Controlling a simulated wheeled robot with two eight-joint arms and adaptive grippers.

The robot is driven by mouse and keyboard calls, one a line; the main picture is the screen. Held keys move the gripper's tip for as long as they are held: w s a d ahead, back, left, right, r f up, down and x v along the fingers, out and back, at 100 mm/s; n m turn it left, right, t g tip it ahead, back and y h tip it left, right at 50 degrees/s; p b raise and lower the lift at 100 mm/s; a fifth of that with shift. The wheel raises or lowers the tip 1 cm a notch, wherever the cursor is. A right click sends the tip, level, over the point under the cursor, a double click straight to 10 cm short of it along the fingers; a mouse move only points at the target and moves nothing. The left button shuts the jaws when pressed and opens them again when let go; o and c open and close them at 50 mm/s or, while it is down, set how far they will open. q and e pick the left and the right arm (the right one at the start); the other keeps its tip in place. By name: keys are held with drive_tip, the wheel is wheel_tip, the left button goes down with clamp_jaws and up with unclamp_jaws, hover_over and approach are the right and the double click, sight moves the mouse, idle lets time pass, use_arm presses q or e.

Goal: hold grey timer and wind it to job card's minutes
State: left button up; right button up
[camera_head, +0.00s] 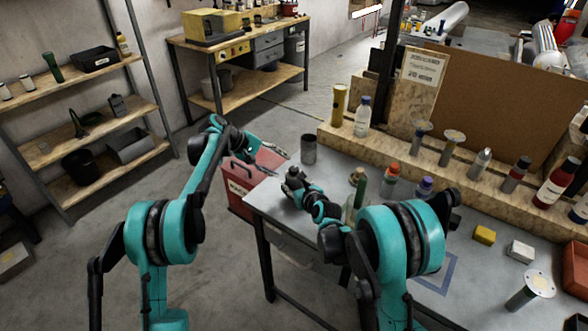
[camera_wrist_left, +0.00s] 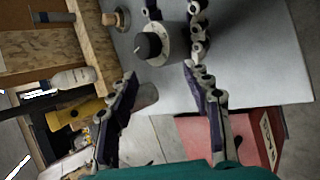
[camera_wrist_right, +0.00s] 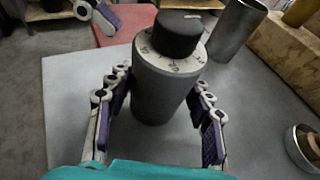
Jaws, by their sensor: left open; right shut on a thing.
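The grey timer (camera_wrist_right: 158,88) stands upright on the table, with a black knob (camera_wrist_right: 177,34) above a pale numbered dial. My right gripper (camera_wrist_right: 160,108) is shut around its body. In the head view the timer (camera_head: 293,173) is small near the table's left corner. My left gripper (camera_head: 283,163) is open and empty, close by the timer. In the left wrist view the knob (camera_wrist_left: 148,46) is beyond the open left fingers (camera_wrist_left: 160,80), apart from them. The job card is probably the printed sheet (camera_head: 424,68) on the back board; its text is too small to read.
A grey metal cylinder (camera_head: 309,149) stands just behind the timer. Several bottles and a wooden ledge (camera_head: 400,151) line the back. A red box (camera_head: 240,172) is beside the table's left edge. Yellow (camera_head: 484,234) and white (camera_head: 520,250) blocks lie at right.

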use_arm(q)
drive_tip(key=a+f+m+h, duration=0.1)
drive_tip(key=f+m+h, duration=0.1)
drive_tip(key=m, duration=0.2)
drive_tip(key=m+t+h, duration=0.4)
drive_tip(key=m+h, duration=0.2)
drive_tip(key=m, duration=1)
approach(294, 168)
drive_tip(key=x, duration=1)
drive_tip(key=shift+f, duration=0.1)
clamp_jaws()
